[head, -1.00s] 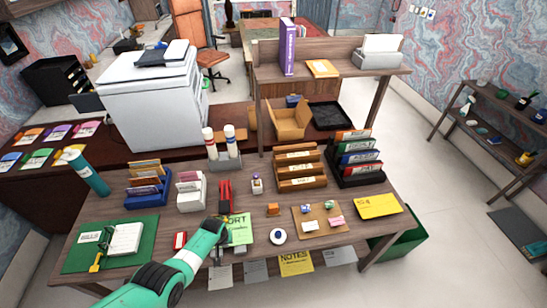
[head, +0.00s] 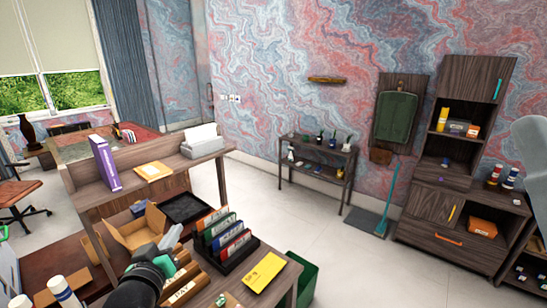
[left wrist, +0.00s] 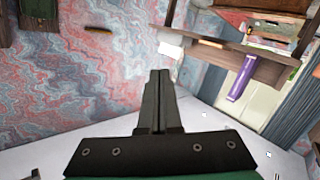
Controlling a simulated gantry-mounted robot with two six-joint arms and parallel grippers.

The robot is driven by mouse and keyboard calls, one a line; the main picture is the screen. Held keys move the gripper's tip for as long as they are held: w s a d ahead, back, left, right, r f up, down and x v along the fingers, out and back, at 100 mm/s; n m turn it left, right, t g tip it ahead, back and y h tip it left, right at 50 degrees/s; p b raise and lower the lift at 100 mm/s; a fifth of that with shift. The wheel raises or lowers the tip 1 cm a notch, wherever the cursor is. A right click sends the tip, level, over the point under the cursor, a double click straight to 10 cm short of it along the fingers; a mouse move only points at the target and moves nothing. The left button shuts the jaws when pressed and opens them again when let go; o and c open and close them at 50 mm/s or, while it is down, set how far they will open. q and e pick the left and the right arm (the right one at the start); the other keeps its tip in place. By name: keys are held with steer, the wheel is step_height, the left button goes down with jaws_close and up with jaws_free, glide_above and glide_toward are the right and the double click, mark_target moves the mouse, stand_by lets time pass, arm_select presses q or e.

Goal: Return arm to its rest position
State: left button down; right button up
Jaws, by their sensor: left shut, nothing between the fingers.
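My left gripper (head: 172,238) is low at left of centre in the head view, above the desk near the file holder and the cardboard box. In the left wrist view, the black fingers of the left gripper (left wrist: 158,88) lie together, shut with nothing between them. They point toward the marbled wall and the raised shelf, which appears tilted. My right gripper is not in view.
A file holder (head: 228,258) with coloured folders, a cardboard box (head: 138,228) and a black tray (head: 184,208) are near the left gripper. A raised shelf (head: 122,185) stands behind. A yellow pad (head: 265,272) lies on the desk. Open floor (head: 330,235) lies to the right.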

arm_select(q)
steer(key=s+d+r+m+t+h, duration=0.1)
steer(key=s+d+r+t, duration=0.15)
steer(key=r, duration=0.45)
steer(key=s+d+r+m+t, duration=0.1)
steer(key=s+r+t, duration=0.1)
steer(key=s+r, duration=0.3)
steer(key=s+d+r+t+h, duration=0.1)
steer(key=s+d+r+t, duration=0.1)
steer(key=r, duration=0.6)
steer(key=s+r+m+t, duration=0.35)
steer(key=s+r, duration=0.65)
steer(key=s, duration=0.5)
step_height(320, 180, up, 14)
steer(key=t+h+p, duration=0.1)
steer(key=p, duration=1.2)
steer(key=shift+d+p, duration=0.35)
steer(key=shift+p, duration=0.05)
